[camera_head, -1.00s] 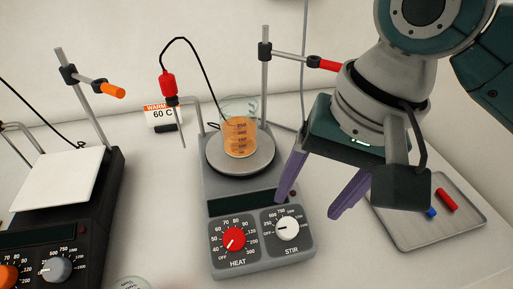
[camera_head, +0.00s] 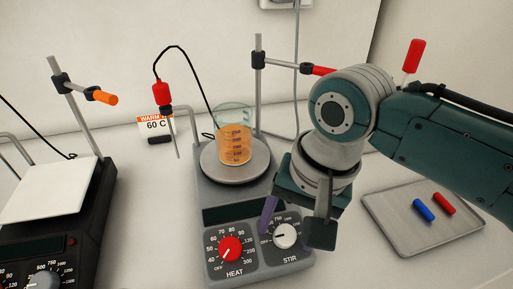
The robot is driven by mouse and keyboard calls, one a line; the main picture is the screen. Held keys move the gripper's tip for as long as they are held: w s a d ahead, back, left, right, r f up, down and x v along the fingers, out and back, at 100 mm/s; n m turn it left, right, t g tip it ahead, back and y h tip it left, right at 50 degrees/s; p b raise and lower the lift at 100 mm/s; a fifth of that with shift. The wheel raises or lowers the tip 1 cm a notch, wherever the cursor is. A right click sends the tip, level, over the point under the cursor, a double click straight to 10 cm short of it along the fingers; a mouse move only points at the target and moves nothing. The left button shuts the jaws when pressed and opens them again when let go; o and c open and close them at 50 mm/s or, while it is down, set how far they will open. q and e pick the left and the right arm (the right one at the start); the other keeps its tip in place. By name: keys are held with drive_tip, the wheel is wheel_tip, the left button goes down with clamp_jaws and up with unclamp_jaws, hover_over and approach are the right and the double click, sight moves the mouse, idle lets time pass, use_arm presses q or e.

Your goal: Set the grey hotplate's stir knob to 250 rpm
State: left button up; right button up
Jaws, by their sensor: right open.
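The grey hotplate (camera_head: 210,190) stands in the middle, with a red heat knob (camera_head: 230,249) and a white stir knob (camera_head: 286,237) on its front panel. The stir knob's mark points left, near OFF. My right gripper (camera_head: 287,222) is open and points down just above and behind the stir knob. One purple finger shows left of the knob; the other is hidden behind a dark block on my wrist. I cannot tell if a finger touches the knob. My left gripper is out of view.
A glass beaker of orange liquid (camera_head: 235,149) stands on the hotplate, with a red-handled probe (camera_head: 162,94) and clamp stand (camera_head: 259,80) nearby. A black hotplate (camera_head: 85,215) is at left. A metal tray (camera_head: 386,222) with red and blue sticks lies at right.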

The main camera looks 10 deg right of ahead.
drive_tip(key=shift+c, duration=0.2)
clamp_jaws()
idle(0.3)
